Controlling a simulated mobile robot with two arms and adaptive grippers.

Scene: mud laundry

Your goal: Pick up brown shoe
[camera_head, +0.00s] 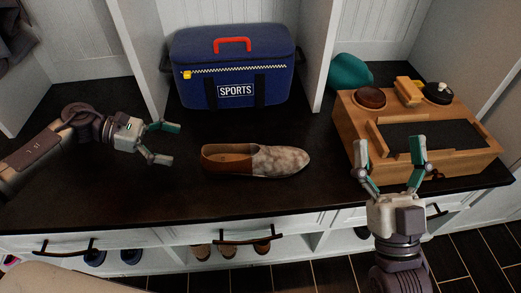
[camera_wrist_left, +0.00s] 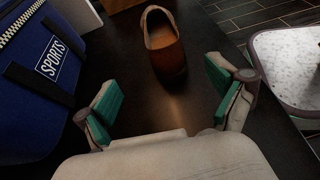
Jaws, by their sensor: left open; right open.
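The brown shoe (camera_head: 255,160) lies on the dark bench top in the middle of the head view. Its heel is plain brown and its front is mottled brown and cream, with the toe to the right. My left gripper (camera_head: 176,143) is open and empty to the left of the heel, apart from it. In the left wrist view the shoe (camera_wrist_left: 164,45) is ahead of the open fingers (camera_wrist_left: 166,97), heel towards me. My right gripper (camera_head: 392,147) is open and empty in front of the wooden box at the right.
A blue sports bag (camera_head: 236,70) stands behind the shoe. A wooden box (camera_head: 478,153) with brushes and tins on top is at the right, with a teal object (camera_head: 350,72) behind it. The dark bench top (camera_head: 190,195) is clear around the shoe.

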